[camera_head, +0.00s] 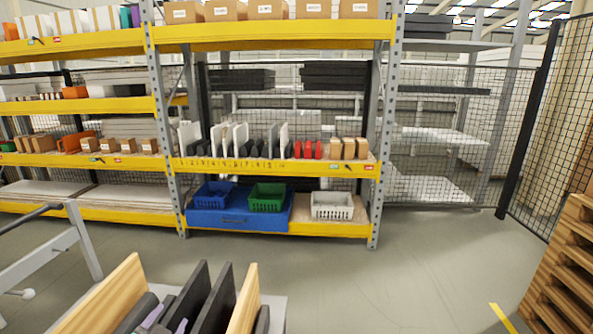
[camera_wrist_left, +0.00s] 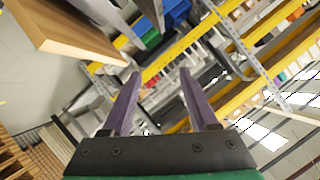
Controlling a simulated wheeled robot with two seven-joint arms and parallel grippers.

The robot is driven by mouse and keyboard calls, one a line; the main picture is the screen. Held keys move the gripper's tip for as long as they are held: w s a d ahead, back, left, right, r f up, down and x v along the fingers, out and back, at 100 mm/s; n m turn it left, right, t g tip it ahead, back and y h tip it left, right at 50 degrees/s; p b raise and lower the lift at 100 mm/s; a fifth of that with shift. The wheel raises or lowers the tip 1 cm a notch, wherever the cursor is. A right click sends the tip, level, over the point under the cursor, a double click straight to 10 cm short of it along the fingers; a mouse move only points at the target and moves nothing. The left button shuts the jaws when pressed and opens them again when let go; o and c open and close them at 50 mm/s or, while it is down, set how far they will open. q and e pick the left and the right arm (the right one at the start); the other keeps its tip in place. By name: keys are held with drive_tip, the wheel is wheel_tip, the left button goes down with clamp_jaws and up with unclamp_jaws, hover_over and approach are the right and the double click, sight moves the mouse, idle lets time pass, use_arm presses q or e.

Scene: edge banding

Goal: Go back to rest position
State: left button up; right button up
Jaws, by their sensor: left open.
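My left gripper (camera_wrist_left: 160,76) fills the lower half of the left wrist view. Its two purple fingers stand well apart with nothing between them. In the head view small purple parts of the left gripper (camera_head: 166,318) show low among upright boards, and most of it is hidden. A light wood board (camera_head: 103,296) leans on the left. Dark boards (camera_head: 216,300) and another wood-edged board (camera_head: 244,302) stand to the right. In the left wrist view a wood-edged board (camera_wrist_left: 80,40) lies at upper left, apart from the fingers. My right gripper is in neither view.
A yellow-beamed shelf rack (camera_head: 275,168) stands across the floor, with a blue bin (camera_head: 213,195), a green bin (camera_head: 267,198) and a white bin (camera_head: 332,206) on its low level. Stacked pallets (camera_head: 565,275) stand at right. The floor (camera_head: 420,270) between is clear.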

use_arm(q)
drive_tip(key=s+d+f+n+g+h, duration=0.35)
drive_tip(key=s+f+g, duration=0.65)
drive_tip(key=s+f, duration=0.7)
drive_tip(key=s+f+g+b, duration=0.1)
drive_tip(key=s+f, duration=0.1)
drive_tip(key=f, duration=1)
drive_tip(key=s+f, duration=0.2)
drive_tip(key=f, duration=1.1)
drive_tip(key=s+a+f+g+y+b, duration=0.1)
drive_tip(key=s+a+f, duration=0.2)
drive_tip(key=s+f, duration=0.9)
drive_tip(key=s, duration=0.3)
drive_tip(key=shift+s+f, duration=0.2)
drive_tip(key=shift+f, duration=0.15)
